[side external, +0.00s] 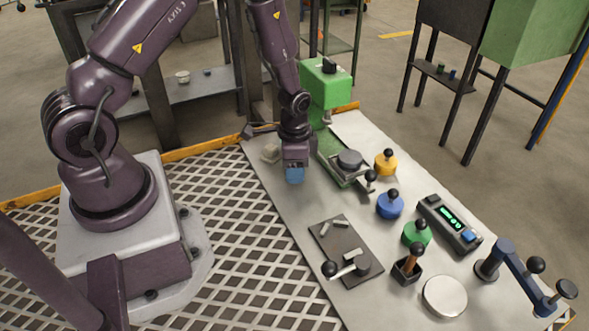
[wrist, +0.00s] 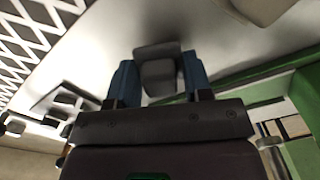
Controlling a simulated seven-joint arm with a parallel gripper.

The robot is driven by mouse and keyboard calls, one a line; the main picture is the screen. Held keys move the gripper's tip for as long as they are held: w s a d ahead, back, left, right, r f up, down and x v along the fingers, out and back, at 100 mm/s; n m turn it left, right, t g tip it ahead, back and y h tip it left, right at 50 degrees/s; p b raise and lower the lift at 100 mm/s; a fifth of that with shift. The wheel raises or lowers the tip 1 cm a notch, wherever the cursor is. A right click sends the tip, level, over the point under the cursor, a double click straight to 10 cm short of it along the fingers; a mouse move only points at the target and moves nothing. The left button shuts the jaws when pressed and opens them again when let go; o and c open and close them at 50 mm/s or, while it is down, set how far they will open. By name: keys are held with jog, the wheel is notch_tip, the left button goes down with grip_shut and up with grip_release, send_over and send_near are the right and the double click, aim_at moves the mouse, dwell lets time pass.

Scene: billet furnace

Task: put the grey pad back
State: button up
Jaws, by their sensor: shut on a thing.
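My gripper (side external: 295,176) is above the far left part of the pale bench top (side external: 285,200), pointing down. In the wrist view its two blue fingers (wrist: 160,84) are shut on a small dark grey block, which looks like the grey pad (wrist: 158,52). The pad sits between the fingertips, over the pale bench surface; I cannot tell whether it touches the bench. In the side view the fingers hide the pad. A pale grey-beige lump (side external: 270,152) lies on the bench just behind and left of my gripper.
Right of my gripper stands a green machine (side external: 325,85) with a slide and grey round piece (side external: 349,159). Yellow (side external: 386,163), blue (side external: 390,206) and green (side external: 416,234) knobbed pieces, a display box (side external: 449,223) and a dark clamp plate (side external: 335,240) occupy the bench.

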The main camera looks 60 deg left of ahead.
jog(key=shift+f, duration=0.55)
jog(key=o, duration=0.9)
jog(key=shift+f, duration=0.1)
notch_tip(320, 180, up, 12)
jog(key=shift+r, duration=0.1)
jog(key=s+d+r+n+t, duration=0.1)
jog(key=s+d+r, duration=0.1)
jog(key=r, duration=0.5)
jog(key=s+d+r+n+t, duration=0.1)
jog(key=s+d+r, duration=0.1)
jog(key=r, duration=0.4)
jog(key=s+d+r+t, duration=0.1)
jog(key=s+r, duration=0.2)
jog(key=s+d+r+n+t, duration=0.1)
jog(key=s+r, duration=0.1)
jog(key=s, duration=0.1)
jog(key=s+d+r+n+t, duration=0.1)
jog(key=s+r, duration=0.2)
jog(key=s, duration=0.1)
jog(key=shift+d+r+t, duration=0.3)
jog(key=shift+d+r, duration=0.05)
